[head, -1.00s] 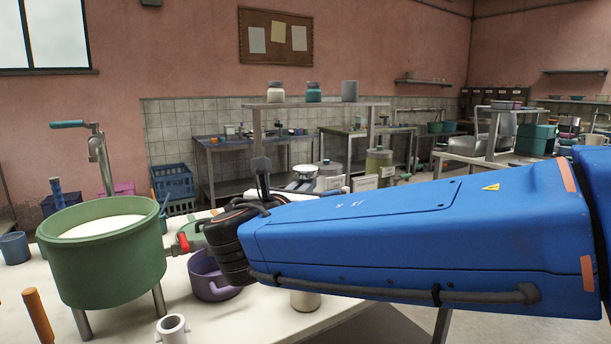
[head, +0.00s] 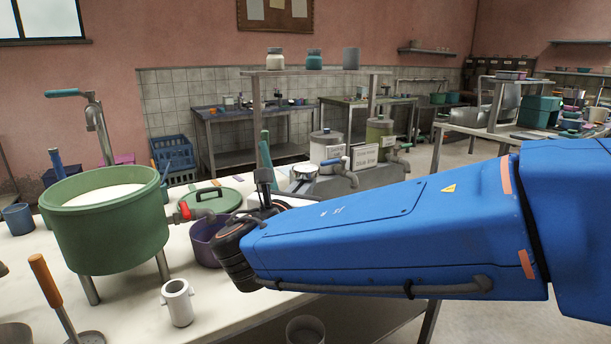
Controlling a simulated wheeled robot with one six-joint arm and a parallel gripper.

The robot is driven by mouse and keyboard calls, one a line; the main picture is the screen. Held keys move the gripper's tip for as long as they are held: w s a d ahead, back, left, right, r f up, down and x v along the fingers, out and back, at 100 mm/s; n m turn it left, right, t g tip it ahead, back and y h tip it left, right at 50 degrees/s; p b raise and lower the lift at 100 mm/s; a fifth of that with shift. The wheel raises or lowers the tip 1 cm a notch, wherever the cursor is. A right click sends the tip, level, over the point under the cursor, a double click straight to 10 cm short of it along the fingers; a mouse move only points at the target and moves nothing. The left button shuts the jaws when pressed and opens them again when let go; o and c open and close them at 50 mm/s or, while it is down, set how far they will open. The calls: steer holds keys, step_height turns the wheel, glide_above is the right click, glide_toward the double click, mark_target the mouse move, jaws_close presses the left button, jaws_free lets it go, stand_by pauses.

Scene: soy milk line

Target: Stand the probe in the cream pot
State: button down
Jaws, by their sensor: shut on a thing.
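My gripper (head: 264,180) is at the far end of my blue arm, over the table; its wrist and the arm hide much of it. A slim teal-green piece stands up from the jaws, probably the probe (head: 265,150); its lower part is hidden. The jaws are shut on it. A small whitish pot with side lugs (head: 178,302) stands upright on the table, in front and left of the gripper. I cannot tell whether it is the cream pot. A cream cylinder seen earlier below the arm does not show now.
The big green vat (head: 105,235) on legs, holding white liquid, stands left, its red-handled tap pointing right. A purple pot (head: 206,245) and a green lid (head: 208,199) are beside my wrist. An orange-handled tool (head: 45,282) is at front left. A grey bin-like container (head: 305,330) shows below the arm.

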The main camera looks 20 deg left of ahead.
steer(key=shift+f, duration=4.8)
steer(key=c, duration=1.8)
jaws_free()
steer(key=shift+c, duration=0.2)
steer(key=s, duration=1.7)
steer(key=shift+s, duration=0.2)
